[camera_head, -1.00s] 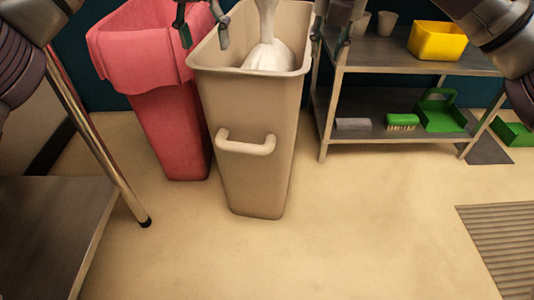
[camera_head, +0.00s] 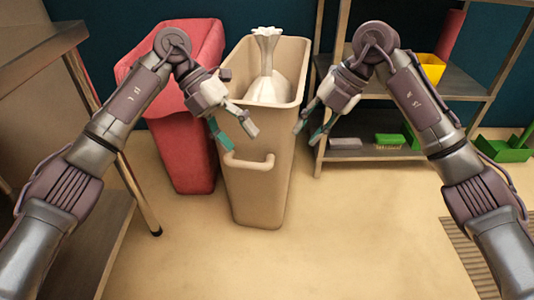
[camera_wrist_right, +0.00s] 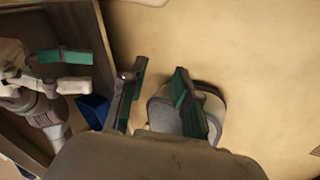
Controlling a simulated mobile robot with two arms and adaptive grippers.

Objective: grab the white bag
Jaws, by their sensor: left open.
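The white bag (camera_head: 265,88) stands in the beige bin (camera_head: 257,190), its gathered, flared neck rising above the rim. Its lower part is hidden by the bin wall. My left gripper (camera_head: 236,137) is open and empty, in front of the bin's upper left side near the handle. My right gripper (camera_head: 309,131) is open and empty, at the right side of the bin, apart from the bag. In the right wrist view, the right gripper's fingers (camera_wrist_right: 158,98) are spread, with a pale, unclear object behind them.
A red bin (camera_head: 182,155) stands left of the beige bin. A metal shelf (camera_head: 465,85) stands at the right with a yellow container (camera_head: 431,67) and green items. A metal table (camera_head: 85,245) is at the left. The floor in front is clear.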

